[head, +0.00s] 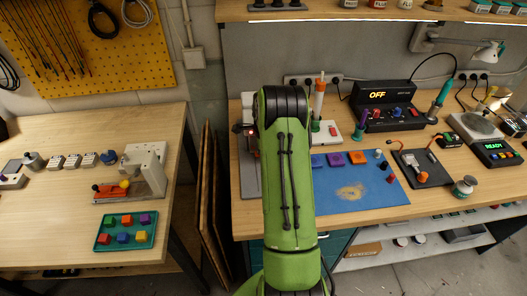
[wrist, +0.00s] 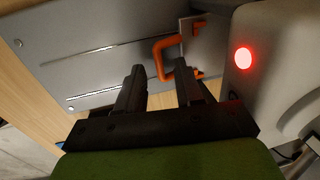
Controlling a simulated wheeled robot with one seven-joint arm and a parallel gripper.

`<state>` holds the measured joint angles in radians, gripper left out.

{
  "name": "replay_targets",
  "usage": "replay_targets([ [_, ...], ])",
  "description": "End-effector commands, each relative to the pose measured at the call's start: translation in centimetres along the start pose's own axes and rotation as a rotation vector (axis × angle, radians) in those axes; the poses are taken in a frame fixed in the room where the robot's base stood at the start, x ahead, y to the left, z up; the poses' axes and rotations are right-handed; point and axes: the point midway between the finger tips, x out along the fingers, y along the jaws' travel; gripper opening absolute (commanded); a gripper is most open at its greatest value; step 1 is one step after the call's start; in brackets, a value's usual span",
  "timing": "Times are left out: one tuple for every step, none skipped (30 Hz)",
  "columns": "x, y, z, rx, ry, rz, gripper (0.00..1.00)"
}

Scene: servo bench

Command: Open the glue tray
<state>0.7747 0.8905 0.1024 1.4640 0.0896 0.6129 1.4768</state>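An orange loop handle (wrist: 158,60) shows in the wrist view, joined to a small grey metal part (wrist: 197,42) that I take to be the glue tray's front. My gripper (wrist: 159,67) is open, its two black fingers apart. The handle appears in the gap between the fingertips; I cannot tell whether they touch it. A grey machine housing (wrist: 285,65) with a lit red lamp (wrist: 243,57) stands right beside the right finger. In the head view my green arm hides the gripper, the handle and most of this machine (head: 249,165).
A slotted grey metal plate (wrist: 85,60) lies left of the handle. Right of my arm, a blue mat (head: 385,190) holds coloured pieces, with a black unit reading OFF (head: 388,105) behind. A side bench (head: 60,225) on the left carries a teal tray (head: 125,246).

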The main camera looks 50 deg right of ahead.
Motion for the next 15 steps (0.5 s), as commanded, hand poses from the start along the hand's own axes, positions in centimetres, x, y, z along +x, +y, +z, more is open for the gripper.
replay_targets([
  [0.3, -0.02, 0.01, 0.0, 0.0, 0.0, 0.36],
  [0.41, -0.03, 0.01, 0.0, 0.0, -0.001, 0.36],
  [0.49, -0.03, 0.01, 0.0, 0.0, -0.001, 0.36],
  [0.51, -0.04, 0.01, 0.0, 0.0, -0.001, 0.36],
  [0.51, -0.04, 0.01, 0.0, 0.0, -0.002, 0.36],
  [0.5, -0.05, 0.01, 0.0, 0.0, -0.002, 0.36],
  [0.49, -0.04, 0.01, -0.001, 0.0, -0.002, 0.36],
  [0.48, -0.04, 0.01, -0.001, 0.0, -0.002, 0.36],
  [0.48, -0.04, 0.01, -0.001, 0.0, -0.001, 0.35],
  [0.47, -0.04, 0.01, -0.001, 0.0, -0.001, 0.3],
  [0.47, -0.04, 0.01, -0.001, 0.0, -0.001, 0.25],
  [0.46, -0.04, 0.01, -0.001, 0.0, -0.001, 0.19],
  [0.46, -0.04, 0.01, -0.001, 0.0, -0.001, 0.15],
  [0.46, -0.04, 0.01, -0.001, 0.0, -0.001, 0.1],
  [0.45, -0.04, 0.01, -0.001, 0.0, -0.001, 0.04],
])
